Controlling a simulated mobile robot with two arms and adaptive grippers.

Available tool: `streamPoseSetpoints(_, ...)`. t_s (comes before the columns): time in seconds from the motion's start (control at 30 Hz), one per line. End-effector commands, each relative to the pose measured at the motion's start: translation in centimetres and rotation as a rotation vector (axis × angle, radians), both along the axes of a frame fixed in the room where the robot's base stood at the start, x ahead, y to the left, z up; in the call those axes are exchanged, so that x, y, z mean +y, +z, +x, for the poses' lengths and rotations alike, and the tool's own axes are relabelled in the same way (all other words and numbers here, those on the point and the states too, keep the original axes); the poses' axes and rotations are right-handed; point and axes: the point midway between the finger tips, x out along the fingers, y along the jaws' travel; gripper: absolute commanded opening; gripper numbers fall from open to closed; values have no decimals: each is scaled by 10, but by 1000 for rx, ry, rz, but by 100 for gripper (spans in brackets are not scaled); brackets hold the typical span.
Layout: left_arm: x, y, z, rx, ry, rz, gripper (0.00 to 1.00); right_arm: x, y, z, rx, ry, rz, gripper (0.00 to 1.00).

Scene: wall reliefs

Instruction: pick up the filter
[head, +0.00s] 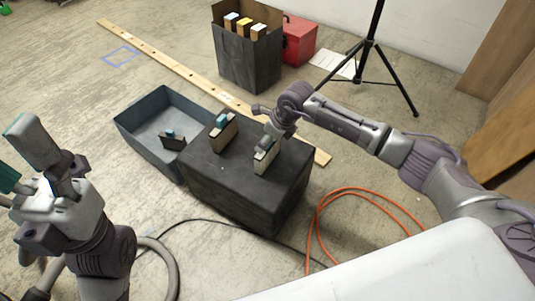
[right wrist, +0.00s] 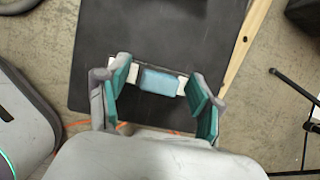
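Several upright panels with coloured top blocks could be the filter; I cannot tell which is meant. The fingers are open, with a gap on each side of the block. My left gripper (head: 32,166) is open and empty at the far left.
A grey bin (head: 138,123) left of the box holds another small panel (head: 172,142). A tall dark container (head: 248,62) holds several more. A red case (head: 299,40), a black tripod (head: 371,50), a plank (head: 170,65) and an orange cable (head: 318,222) are around.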

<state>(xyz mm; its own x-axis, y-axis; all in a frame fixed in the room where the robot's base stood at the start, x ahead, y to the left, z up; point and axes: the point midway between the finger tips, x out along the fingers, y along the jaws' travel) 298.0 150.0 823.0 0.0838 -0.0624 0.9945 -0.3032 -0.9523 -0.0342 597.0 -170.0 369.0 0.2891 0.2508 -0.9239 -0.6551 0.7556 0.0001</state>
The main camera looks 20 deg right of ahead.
Motion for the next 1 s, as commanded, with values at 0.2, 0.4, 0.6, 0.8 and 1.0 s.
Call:
streamPoseSetpoints(0.2,0,0,0,0,0,0,62,0,0,0,0,0,0,28)
streamPoseSetpoints(0.4,0,0,0,0,-1,0,62,0,0,0,0,0,0,0)
streamPoseSetpoints(0.6,0,0,0,0,-1,0,62,0,1,0,-1,0,1,0)
streamPoseSetpoints(0.8,0,2,0,-1,-1,-1,62,0,3,0,-1,0,0,0)
streamPoseSetpoints(1.0,1,-1,-2,32,-2,-3,62,-1,24,1,-3,0,0,0)
